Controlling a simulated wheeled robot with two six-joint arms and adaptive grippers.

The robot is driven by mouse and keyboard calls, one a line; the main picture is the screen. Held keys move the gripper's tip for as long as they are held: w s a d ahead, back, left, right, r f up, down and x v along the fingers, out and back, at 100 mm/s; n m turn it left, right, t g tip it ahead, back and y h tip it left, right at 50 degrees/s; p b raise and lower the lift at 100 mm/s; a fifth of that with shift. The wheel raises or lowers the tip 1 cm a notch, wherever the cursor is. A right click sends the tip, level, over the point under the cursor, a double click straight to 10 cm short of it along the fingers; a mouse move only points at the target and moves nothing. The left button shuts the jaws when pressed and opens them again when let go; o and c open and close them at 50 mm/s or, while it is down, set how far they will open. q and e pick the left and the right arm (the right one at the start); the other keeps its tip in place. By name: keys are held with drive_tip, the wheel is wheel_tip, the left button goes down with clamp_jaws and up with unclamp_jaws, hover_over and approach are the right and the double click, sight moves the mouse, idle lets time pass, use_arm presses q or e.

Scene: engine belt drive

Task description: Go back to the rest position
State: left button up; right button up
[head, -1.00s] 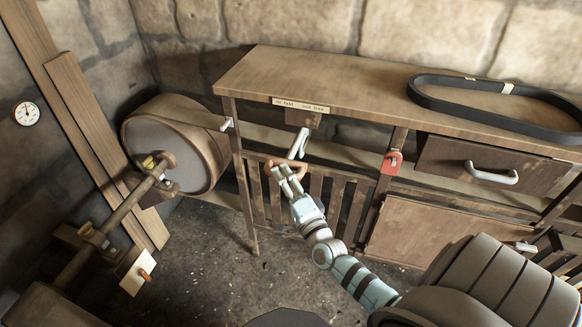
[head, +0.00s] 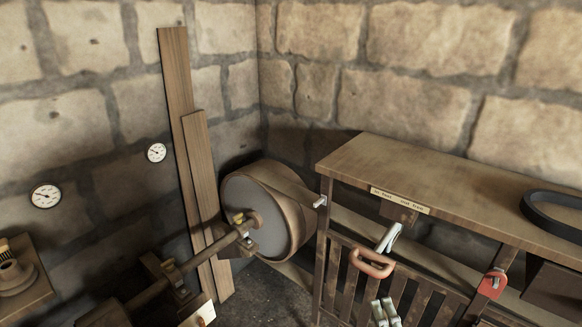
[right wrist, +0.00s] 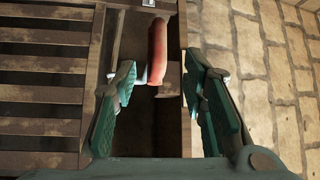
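My right gripper (head: 383,308) is at the bottom edge of the head view, just below an orange-brown curved handle (head: 371,262) in front of the workbench. In the right wrist view my right gripper (right wrist: 160,78) is open, its two green fingers well apart with nothing held. A reddish handle (right wrist: 157,50) shows beyond and between the fingertips; I cannot tell whether they touch it. A pale lever (head: 388,238) stands beside the handle in the head view. Most of the right arm is out of view. My left gripper is not in view.
The wooden workbench (head: 455,195) fills the right, with a black belt (head: 555,222) on top and a red clip (head: 492,284) at its front. A large drum (head: 262,212) and shaft (head: 200,262) stand left of it. Planks (head: 178,120) lean on the stone wall.

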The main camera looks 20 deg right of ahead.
drive_tip(key=s+f+n+g+y, duration=0.1)
drive_tip(key=s+f+n+g, duration=0.25)
drive_tip(key=f, duration=0.55)
drive_tip(key=s+a+f+n+g+y, duration=0.1)
drive_tip(key=s+f+n+g, duration=0.15)
drive_tip(key=f+n, duration=0.4)
drive_tip(key=s+f+n+g, duration=0.2)
drive_tip(key=s+f+g, duration=0.1)
drive_tip(key=f, duration=0.7)
drive_tip(key=s+a+f+n+g, duration=0.2)
drive_tip(key=s+f+n+g, duration=0.1)
drive_tip(key=s+f, duration=0.5)
drive_tip(key=s+a+f+n+g, duration=0.1)
drive_tip(key=s+f+n+g, duration=0.2)
drive_tip(key=s, duration=1.2)
wheel_tip(320, 180, down, 5)
drive_tip(key=g, duration=0.3)
drive_tip(key=shift+s+a+n+y, duration=0.2)
drive_tip(key=shift+a+n+y, duration=0.1)
drive_tip(key=shift+a, duration=0.05)
